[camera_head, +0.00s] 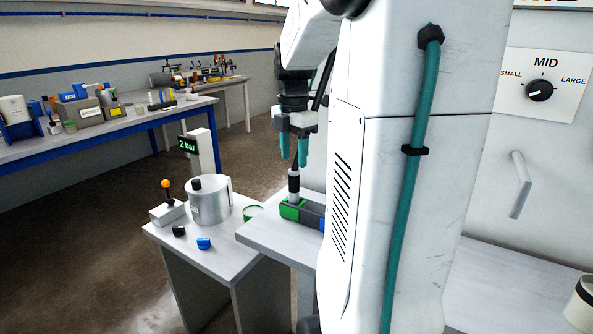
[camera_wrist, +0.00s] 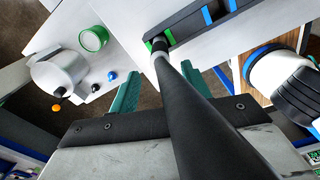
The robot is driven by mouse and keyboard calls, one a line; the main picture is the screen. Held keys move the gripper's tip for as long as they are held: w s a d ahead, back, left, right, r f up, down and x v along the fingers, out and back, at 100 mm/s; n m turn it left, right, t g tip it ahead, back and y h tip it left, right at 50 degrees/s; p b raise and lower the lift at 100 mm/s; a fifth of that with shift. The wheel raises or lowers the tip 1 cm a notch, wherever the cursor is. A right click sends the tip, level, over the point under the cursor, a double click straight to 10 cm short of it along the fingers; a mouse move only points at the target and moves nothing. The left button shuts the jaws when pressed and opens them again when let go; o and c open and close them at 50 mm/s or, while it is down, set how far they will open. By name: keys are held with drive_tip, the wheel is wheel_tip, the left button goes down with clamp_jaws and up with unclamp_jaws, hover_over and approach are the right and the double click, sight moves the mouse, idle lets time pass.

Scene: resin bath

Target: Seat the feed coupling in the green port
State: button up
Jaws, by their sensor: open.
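The feed coupling (camera_head: 294,184), a black and white sleeve on a black hose, stands upright at the green port (camera_head: 290,211) of a dark block (camera_head: 313,215). Its lower end meets the port; I cannot tell how deep it sits. The coupling also shows in the wrist view (camera_wrist: 160,47), with the green port (camera_wrist: 168,36) beside its tip and blue marks further along the block. My gripper (camera_head: 294,161) is above the coupling, its teal fingers apart on either side of the hose. The wrist view shows both fingers clear of the hose. My arm hides the block's right end in the head view.
A lower side table holds a grey pot (camera_head: 210,203), an orange-topped lever (camera_head: 166,195), black and blue knobs, a green ring (camera_head: 252,212) and a "2 bar" display (camera_head: 188,145). A cluttered bench (camera_head: 110,128) stands behind.

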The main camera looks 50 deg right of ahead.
drive_tip(key=shift+r, duration=0.95)
drive_tip(key=s+a+m, duration=0.2)
drive_tip(key=a+m, duration=0.4)
drive_tip(key=a, duration=1.1)
drive_tip(key=s+a+f+m+t, duration=0.1)
drive_tip(key=s+a+f+m, duration=0.4)
drive_tip(key=s+a+m, duration=0.4)
drive_tip(key=s+a, duration=0.1)
drive_tip(key=a, duration=0.2)
drive_tip(key=shift+s+f, duration=0.2)
drive_tip(key=shift+s, duration=0.1)
